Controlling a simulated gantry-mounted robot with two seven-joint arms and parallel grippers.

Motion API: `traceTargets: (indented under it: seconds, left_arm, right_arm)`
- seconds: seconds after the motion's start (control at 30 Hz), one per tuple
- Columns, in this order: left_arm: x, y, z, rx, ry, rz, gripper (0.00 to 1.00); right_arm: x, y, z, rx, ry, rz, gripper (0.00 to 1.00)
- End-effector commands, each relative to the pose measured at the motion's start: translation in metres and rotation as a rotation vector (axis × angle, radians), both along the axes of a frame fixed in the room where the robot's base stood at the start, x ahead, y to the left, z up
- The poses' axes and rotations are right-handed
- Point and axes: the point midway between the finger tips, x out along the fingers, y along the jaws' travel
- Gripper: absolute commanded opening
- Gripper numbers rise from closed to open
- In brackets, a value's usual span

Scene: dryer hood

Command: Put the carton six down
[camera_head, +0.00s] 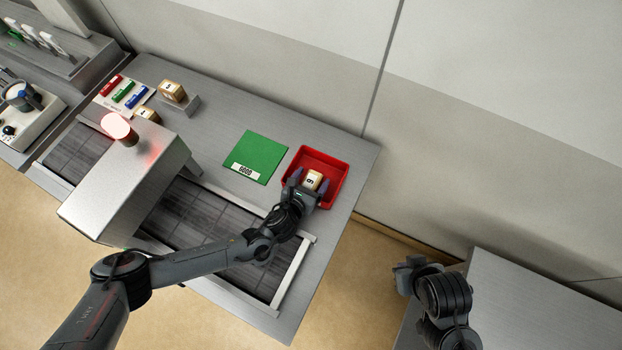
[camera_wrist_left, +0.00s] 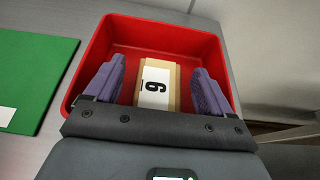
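The carton six (camera_head: 313,180), a tan box with a white label and a black numeral, is inside the red bin (camera_head: 339,165) at the table's right end. In the left wrist view the carton (camera_wrist_left: 157,86) lies between the two purple fingers, with a narrow gap on each side. My left gripper (camera_head: 309,183) is open over the bin, its fingers around the carton but apart from it. The carton's underside is hidden. My right gripper (camera_head: 406,268) is far to the lower right, away from the bin; its fingers are not clear.
A green mat (camera_head: 258,153) marked GOOD lies left of the bin. A conveyor (camera_head: 205,213) runs along the front.

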Motion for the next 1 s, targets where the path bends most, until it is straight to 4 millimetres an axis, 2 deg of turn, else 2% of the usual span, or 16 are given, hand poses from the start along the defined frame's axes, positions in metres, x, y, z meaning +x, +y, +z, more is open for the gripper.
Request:
traceTargets:
  seconds: [0.27,0.43,0.53,1.0]
  left_arm:
    - [0.000,0.000,0.002,0.001,0.000,0.000,0.83]
    - [0.000,0.001,0.017,0.000,-0.001,0.000,0.83]
    - [-0.014,0.007,0.018,0.001,0.002,-0.001,0.83]
    - [-0.084,0.039,0.050,-0.002,0.002,0.000,0.83]
  right_arm:
    - [0.000,-0.002,0.001,-0.008,0.000,0.005,0.00]
    - [0.000,-0.002,0.010,-0.007,0.000,0.005,0.00]
    - [0.000,-0.002,0.009,-0.006,-0.002,0.004,0.00]
    - [0.000,0.000,0.011,0.002,-0.001,-0.002,0.00]
